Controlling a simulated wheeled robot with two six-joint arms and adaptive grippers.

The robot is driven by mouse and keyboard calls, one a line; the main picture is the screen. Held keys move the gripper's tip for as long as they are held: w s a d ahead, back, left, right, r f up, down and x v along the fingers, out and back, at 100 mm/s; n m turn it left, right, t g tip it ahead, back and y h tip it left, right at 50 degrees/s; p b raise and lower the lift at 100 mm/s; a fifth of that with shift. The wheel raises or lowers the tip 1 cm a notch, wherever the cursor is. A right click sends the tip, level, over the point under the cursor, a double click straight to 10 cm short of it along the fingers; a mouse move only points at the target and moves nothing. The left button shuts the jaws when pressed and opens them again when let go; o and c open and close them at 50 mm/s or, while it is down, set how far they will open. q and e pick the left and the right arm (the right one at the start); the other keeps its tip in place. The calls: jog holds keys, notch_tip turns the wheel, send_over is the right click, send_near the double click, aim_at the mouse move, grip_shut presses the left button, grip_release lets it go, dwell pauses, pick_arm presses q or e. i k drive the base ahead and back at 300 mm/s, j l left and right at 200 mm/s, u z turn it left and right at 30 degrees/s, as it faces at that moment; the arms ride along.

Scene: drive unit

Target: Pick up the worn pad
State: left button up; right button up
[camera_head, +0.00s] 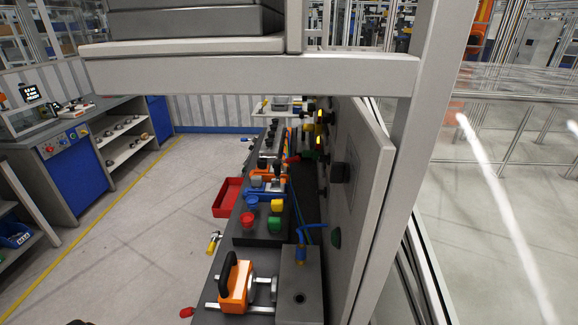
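I cannot pick out the worn pad for certain in the head view. A narrow dark bench (222,262) runs away from me, carrying several parts. Near its front is an orange clamp-like part with a black handle (235,287) on metal rods. A grey block (299,285) with a round hole stands just right of it, with a blue fitting (300,255) at its back. Farther back are red, yellow, blue and green knobs (275,222) on a dark box, then an orange and blue part (266,185). Neither of my grippers shows.
A grey panel (358,200) and a pale frame post (408,150) close off the right side. A frame beam (250,75) crosses above. A red bin (227,197) sits left of the bench. A workbench with a blue cabinet (75,170) stands left; the floor (150,215) between is mostly clear.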

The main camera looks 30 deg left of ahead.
aim_at(256, 181)
jog(key=k+j, duration=0.2)
jog(key=k+j+z, duration=0.15)
jog(key=j, duration=0.35)
jog(key=k+j+z, duration=0.15)
jog(key=j, duration=0.3)
jog(key=k+j+z, duration=0.15)
jog(key=j, duration=0.3)
jog(key=k+j+z, duration=0.35)
jog(key=k+j, duration=0.2)
jog(key=j, duration=0.2)
jog(key=i+j+z, duration=0.1)
jog(key=j+z, duration=0.2)
jog(key=j, duration=0.65)
jog(key=j+z, duration=0.35)
jog(key=j, duration=0.55)
jog(key=k+j+z, duration=0.15)
jog(key=j+z, duration=0.15)
jog(key=j, duration=0.6)
